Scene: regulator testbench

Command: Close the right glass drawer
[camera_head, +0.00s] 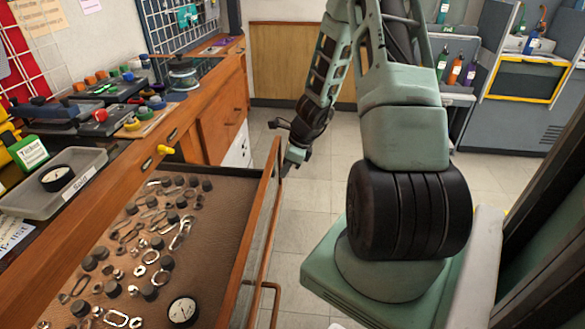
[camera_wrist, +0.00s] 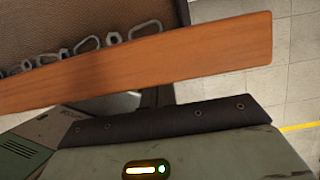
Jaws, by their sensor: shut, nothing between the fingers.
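The drawer (camera_head: 230,187) stands pulled out from the wooden bench at the left of the head view. Its tall wooden front (camera_head: 273,188) faces the open floor, and a bar handle (camera_head: 275,290) shows near the bottom. My gripper (camera_head: 291,160) is shut and empty. It is low on the outer side of the front, near its far end. Whether it touches the wood cannot be told. In the wrist view the front's top edge (camera_wrist: 150,62) crosses close ahead of my gripper's dark and green housing; the fingertips are not clear there.
The drawer holds metal links, dark caps and a round gauge (camera_head: 182,310). A yellow knob (camera_head: 165,150) sticks out of the bench edge above it. A grey tray (camera_head: 75,188) and tools lie on the bench. Tiled floor (camera_head: 315,195) is clear right of the drawer; grey cabinets (camera_head: 520,115) stand behind.

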